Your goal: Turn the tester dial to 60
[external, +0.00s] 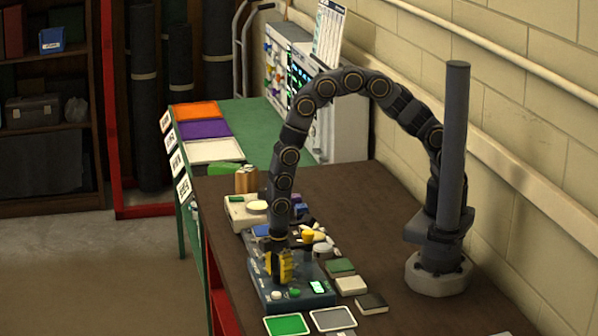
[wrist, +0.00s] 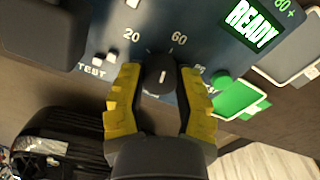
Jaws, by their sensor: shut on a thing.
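The tester (external: 262,291) is a blue-grey box near the front of the brown bench. Its dark round dial (wrist: 160,72) shows in the wrist view with a short white mark. The mark stands nearly upright in the picture, between the printed 20 (wrist: 131,36) and 60 (wrist: 179,39). My gripper (wrist: 160,88) has its yellow fingers on both sides of the dial and is shut on it. In the external view my gripper (external: 280,265) points down onto the tester and hides the dial. The tester's screen (wrist: 250,24) reads READY.
A green button (wrist: 221,81) sits right of the dial. Green (external: 287,325) and grey (external: 333,318) pads lie in front of the tester, with small blocks (external: 350,286) at its right. A cream device (external: 244,212) stands behind. The bench is clear toward the wall.

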